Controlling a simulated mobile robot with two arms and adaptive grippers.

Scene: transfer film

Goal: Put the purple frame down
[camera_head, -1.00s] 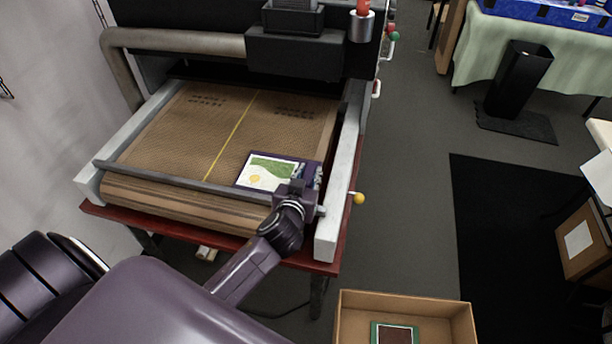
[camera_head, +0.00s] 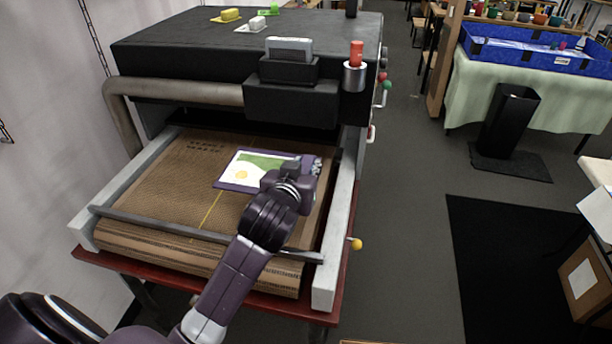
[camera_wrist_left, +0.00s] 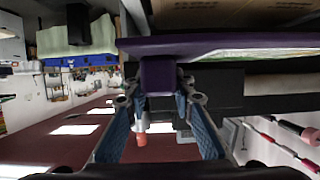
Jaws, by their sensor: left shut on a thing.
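The purple frame (camera_head: 236,187) holds a picture with white, green and a yellow spot. It is over the brown mesh belt (camera_head: 160,190) of the dryer, right of the belt's middle. My left gripper (camera_head: 303,172) is at the frame's right side. In the left wrist view the gripper (camera_wrist_left: 160,90) is shut on a purple block at the edge of the frame (camera_wrist_left: 225,42). The frame shows nearly edge-on there. I cannot tell whether it touches the belt. My right gripper is not in view.
A grey bar (camera_head: 200,232) crosses the belt's front, and pale rails (camera_head: 338,210) flank it. The dark dryer hood (camera_head: 235,50) stands behind, with a red lamp (camera_head: 356,55). A yellow knob (camera_head: 355,243) sticks out at right. The belt's left part is clear.

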